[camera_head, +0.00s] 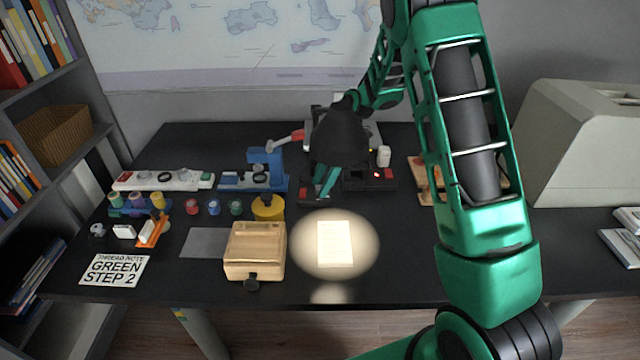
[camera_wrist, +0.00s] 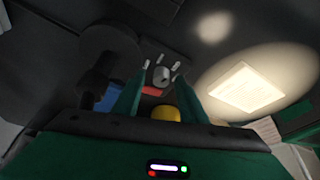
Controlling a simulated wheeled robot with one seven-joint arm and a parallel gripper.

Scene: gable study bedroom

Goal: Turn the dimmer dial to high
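The dimmer dial (camera_wrist: 162,75) is a small grey knob with pale marks around it on a dark surface in the wrist view. My gripper (camera_wrist: 161,80) is open, with one green finger on each side of the dial and a visible gap to it. I cannot tell whether the fingertips are down at the dial's height. In the head view my gripper (camera_head: 322,188) points down at the middle of the desk, and the dial is hidden there behind the gripper.
A lit paper (camera_head: 335,243) lies in front of my gripper. A wooden box (camera_head: 255,252), a yellow round container (camera_head: 268,208) and a blue device (camera_head: 264,170) stand to the left. A black box with a red light (camera_head: 370,180) is close on the right.

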